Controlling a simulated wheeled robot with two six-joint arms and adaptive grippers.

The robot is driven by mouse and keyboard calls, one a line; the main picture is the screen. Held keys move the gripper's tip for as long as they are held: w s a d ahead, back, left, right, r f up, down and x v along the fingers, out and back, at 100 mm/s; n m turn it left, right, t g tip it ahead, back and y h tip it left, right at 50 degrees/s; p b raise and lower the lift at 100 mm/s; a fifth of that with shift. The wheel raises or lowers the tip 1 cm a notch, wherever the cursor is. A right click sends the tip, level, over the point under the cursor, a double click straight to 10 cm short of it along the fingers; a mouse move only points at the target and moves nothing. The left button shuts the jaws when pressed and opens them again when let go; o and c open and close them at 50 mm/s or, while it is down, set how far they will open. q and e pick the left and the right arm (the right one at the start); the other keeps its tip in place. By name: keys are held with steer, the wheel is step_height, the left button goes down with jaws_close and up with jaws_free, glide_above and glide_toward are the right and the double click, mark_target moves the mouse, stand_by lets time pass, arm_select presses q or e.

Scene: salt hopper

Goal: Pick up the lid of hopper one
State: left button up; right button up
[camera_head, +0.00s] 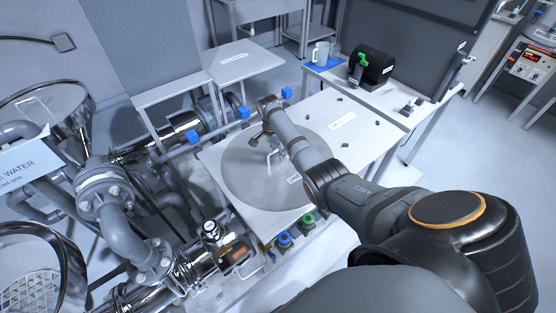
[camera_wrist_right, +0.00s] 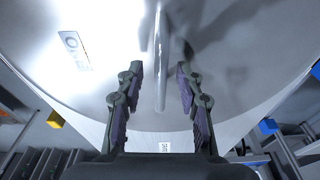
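The lid is a large round grey metal disc (camera_head: 240,172) lying on a white table, with a small label near its edge. It fills much of the right wrist view (camera_wrist_right: 230,50). A bar handle (camera_wrist_right: 160,45) stands on it. My right gripper (camera_head: 270,140) is over the lid, partly hidden by its own arm. In the right wrist view its two fingers (camera_wrist_right: 158,88) are apart, one on each side of the handle bar, with gaps on both sides. My left gripper is not in view.
Metal pipes and flanges (camera_head: 105,195) crowd the left, with open round hoppers at the far left edge. A blue and a green knob (camera_head: 308,221) are at the table's front. A white mug (camera_head: 320,54) and a black cylinder (camera_head: 372,65) stand at the back.

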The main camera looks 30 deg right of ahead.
jaws_close()
steer(key=shift+w, duration=0.1)
stand_by(0.3)
steer(key=shift+r, duration=0.1)
steer(key=shift+d+r, duration=0.1)
steer(key=shift+r, duration=0.15)
steer(key=r, duration=0.3)
steer(key=shift+s+a+r, duration=0.2)
steer(key=shift+s+a, duration=0.05)
steer(key=s+a+r+p, duration=0.7)
steer(key=s+r, duration=0.2)
steer(key=s, duration=0.2)
steer(key=shift+s+a, duration=0.15)
